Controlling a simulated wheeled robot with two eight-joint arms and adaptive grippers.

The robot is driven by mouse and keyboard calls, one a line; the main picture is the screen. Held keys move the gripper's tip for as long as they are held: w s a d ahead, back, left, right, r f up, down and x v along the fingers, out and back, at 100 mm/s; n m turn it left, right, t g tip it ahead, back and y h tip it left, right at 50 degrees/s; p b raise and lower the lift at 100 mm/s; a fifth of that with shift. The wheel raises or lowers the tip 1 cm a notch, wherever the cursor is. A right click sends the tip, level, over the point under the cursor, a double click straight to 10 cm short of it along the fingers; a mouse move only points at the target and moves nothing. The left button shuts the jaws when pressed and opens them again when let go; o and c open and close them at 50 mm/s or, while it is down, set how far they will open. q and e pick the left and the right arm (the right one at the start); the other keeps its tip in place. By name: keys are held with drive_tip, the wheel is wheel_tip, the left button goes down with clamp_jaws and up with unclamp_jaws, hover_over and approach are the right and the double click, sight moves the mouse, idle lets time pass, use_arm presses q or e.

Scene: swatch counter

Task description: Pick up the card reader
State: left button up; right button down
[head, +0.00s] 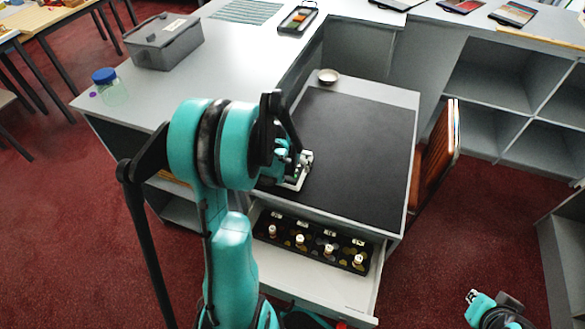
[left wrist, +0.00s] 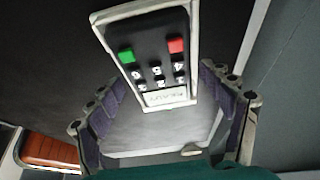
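The card reader (left wrist: 157,52) has a pale casing, a black face, a green key, a red key and white-marked number keys. In the left wrist view it is at top centre, with its near end between the fingers of my left gripper (left wrist: 162,82). The fingers are spread, with a gap visible on the left side; contact on the right is unclear. In the head view a pale edge of the reader (head: 301,178) shows on the dark mat (head: 365,140), and my left arm hides the rest. My right gripper (head: 473,297) is low at the right, far from the reader; its fingers are too small to judge.
A small round dish (head: 327,76) stands at the mat's far edge. A grey lidded bin (head: 165,42) and a blue-lidded jar (head: 110,88) stand on the left counter.

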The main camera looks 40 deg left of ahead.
use_arm(q)
drive_tip(key=c, duration=1)
drive_tip(key=shift+r, duration=0.1)
